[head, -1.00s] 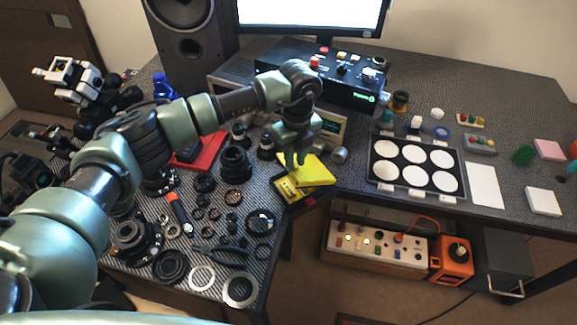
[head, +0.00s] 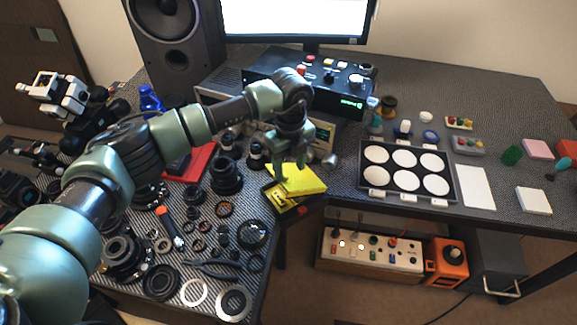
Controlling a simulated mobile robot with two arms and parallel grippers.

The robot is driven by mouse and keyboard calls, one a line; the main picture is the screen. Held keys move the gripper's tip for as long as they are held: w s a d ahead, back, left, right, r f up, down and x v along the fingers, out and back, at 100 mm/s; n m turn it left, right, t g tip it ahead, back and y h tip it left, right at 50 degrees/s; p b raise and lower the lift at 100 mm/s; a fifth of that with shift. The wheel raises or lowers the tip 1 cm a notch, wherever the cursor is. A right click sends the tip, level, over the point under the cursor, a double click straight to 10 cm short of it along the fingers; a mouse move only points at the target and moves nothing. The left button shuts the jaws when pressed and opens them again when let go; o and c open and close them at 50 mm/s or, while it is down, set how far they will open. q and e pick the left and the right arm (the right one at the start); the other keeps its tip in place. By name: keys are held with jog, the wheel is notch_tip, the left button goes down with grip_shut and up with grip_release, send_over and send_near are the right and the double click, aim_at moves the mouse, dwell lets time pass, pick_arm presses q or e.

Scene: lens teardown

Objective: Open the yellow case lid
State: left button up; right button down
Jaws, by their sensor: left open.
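The yellow case (head: 286,198) sits near the inner corner of the dark patterned desk, in the middle of the head view. Its yellow lid (head: 306,180) stands raised at a slant over the case body, with part of the dark interior showing at the front left. My left gripper (head: 288,172) points down at the lid's back left edge, with its fingers apart. I cannot tell whether a fingertip touches the lid. My right gripper is not in view.
Lens barrels and rings (head: 225,176) crowd the desk left of the case. A black control box (head: 310,82) stands behind. A tray with white discs (head: 405,170) lies to the right. The desk's front edge is close to the case.

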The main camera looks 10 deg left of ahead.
pick_arm(q)
jog(key=shift+d+f, duration=0.1)
jog(key=shift+d, duration=0.15)
dwell(0.4)
notch_tip(320, 180, up, 8)
jog(key=b, duration=0.1)
jog(key=shift+a, duration=0.2)
dwell(0.3)
jog(key=shift+f, duration=0.1)
